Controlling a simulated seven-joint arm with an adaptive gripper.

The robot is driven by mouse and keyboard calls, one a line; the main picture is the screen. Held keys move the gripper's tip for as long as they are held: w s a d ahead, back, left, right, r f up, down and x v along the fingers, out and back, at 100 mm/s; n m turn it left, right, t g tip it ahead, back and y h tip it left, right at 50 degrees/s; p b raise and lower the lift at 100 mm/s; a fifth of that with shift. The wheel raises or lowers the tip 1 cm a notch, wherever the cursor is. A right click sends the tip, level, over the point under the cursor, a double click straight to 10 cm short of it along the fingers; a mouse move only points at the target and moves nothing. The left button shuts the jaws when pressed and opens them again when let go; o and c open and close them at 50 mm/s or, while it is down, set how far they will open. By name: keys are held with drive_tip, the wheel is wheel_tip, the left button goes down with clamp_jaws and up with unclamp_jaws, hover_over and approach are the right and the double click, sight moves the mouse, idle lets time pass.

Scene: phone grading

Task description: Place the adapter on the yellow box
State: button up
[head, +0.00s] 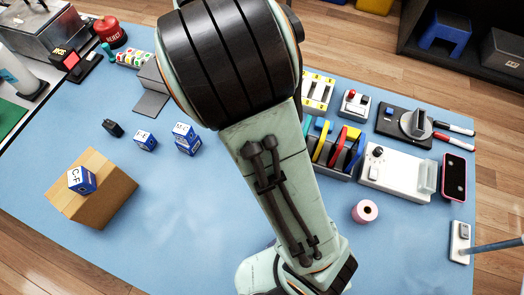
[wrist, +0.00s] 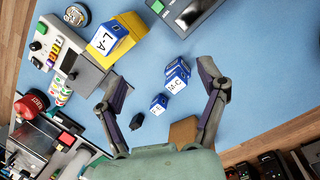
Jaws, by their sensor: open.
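The adapter, a small black block (head: 113,128), lies on the blue table left of centre in the head view. In the wrist view the adapter (wrist: 137,121) shows between my fingers, nearer the left one. My gripper (wrist: 162,77) is open and empty above the table. A yellow box (wrist: 101,51) stands at upper left in the wrist view, with a blue-and-white box marked L-A (wrist: 108,37) on it. My arm appears to hide the yellow box in the head view, and my fingers are out of sight there.
Small blue-and-white boxes (head: 146,141) stand right of the adapter. A cardboard box (head: 113,196) bears another (head: 81,180). A grey device (head: 152,92) stands behind. A rack of coloured items (head: 330,155) and a pink roll (head: 365,211) are at right. The front-centre table is clear.

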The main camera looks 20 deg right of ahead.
drive_tip(key=s+m+g+y, duration=0.2)
drive_tip(key=s+m, duration=1.7)
drive_tip(key=s, duration=1)
drive_tip(key=shift+a+f, duration=0.3)
drive_tip(key=shift+a, duration=0.1)
